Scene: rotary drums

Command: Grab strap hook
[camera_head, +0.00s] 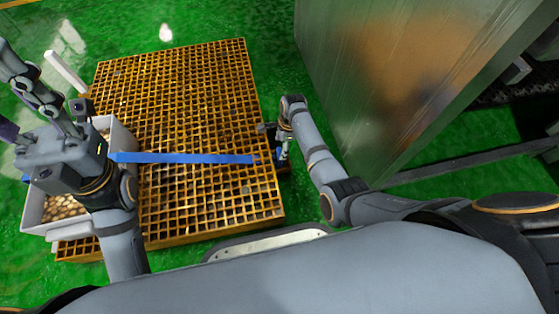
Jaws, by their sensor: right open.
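A flat blue strap (185,158) stretches left to right across an orange-brown grating. Its right end lies beside my right gripper (270,146). That gripper points down at the grating's right edge and is open. It is small in view, and I cannot tell whether it touches the strap. No strap hook can be made out clearly; the area at the strap's right end is too small to tell.
The grating (190,90) lies on a glossy green floor (275,25). A pale bin (33,208) with round tan pieces stands at its left, partly under my left arm. A large metal cabinet-like body (390,70) stands close to my right arm. The grating's upper part is clear.

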